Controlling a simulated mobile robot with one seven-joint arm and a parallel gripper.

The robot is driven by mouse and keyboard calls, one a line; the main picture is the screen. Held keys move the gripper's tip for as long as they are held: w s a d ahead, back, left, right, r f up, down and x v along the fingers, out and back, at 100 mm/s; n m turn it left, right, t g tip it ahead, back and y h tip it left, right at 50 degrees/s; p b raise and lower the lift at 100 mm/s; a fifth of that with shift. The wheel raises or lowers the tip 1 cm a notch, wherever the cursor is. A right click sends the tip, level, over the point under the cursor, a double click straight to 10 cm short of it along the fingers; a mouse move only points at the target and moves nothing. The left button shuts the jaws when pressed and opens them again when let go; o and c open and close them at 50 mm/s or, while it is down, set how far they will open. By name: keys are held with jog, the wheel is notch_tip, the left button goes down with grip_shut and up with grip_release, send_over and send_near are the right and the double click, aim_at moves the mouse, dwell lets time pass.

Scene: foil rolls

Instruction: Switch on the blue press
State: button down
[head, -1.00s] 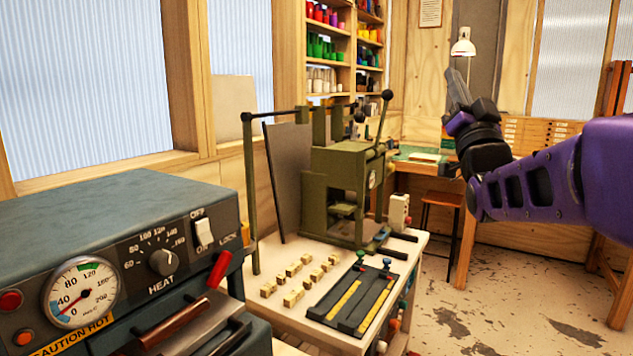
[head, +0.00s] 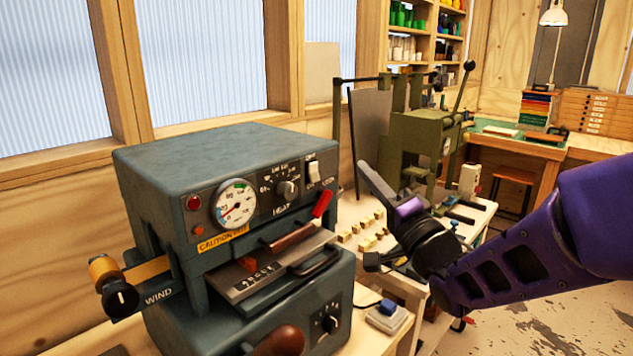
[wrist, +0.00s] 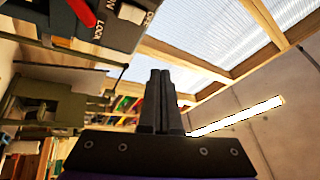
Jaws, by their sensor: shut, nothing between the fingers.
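The blue-grey press (head: 225,150) stands on the bench at centre left in the head view. Its front panel carries a gauge (head: 234,204), a HEAT knob (head: 287,190) and a white rocker switch (head: 314,172) at the right end. I cannot tell which way the rocker is tipped. A red lever (head: 322,204) sits below the switch. My gripper (head: 365,168) is to the right of the panel, apart from the switch, fingers pointing up. In the wrist view its fingers (wrist: 160,75) are together and empty; the press's panel corner (wrist: 125,32) is at upper left.
An olive-green machine (head: 425,130) stands behind my gripper on a table with small yellowish blocks (head: 362,235). A WIND knob (head: 120,297) sticks out at the press's left. A blue-topped pad (head: 388,308) lies at its front right. Open floor is at right.

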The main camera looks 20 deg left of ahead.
jog(key=shift+s+a+f, duration=0.1)
jog(key=shift+f, duration=0.05)
jog(key=b, duration=0.2)
send_near(317, 170)
notch_tip(317, 170, up, 3)
jog(key=w+a, duration=0.2)
jog(key=shift+w+a+f+b, duration=0.25)
jog(key=shift+w+a+b, duration=0.05)
jog(key=shift+w+a, duration=0.3)
jog(key=shift+a+f, duration=0.1)
dwell(1.7)
jog(key=shift+w+a+b, duration=0.15)
jog(key=shift+a+b, duration=0.1)
jog(key=shift+b, duration=0.2)
jog(key=shift+w+a+f, duration=0.1)
jog(key=shift+a+f, duration=0.1)
jog(key=shift+a, duration=0.1)
dwell(0.4)
jog(key=shift+d, duration=0.1)
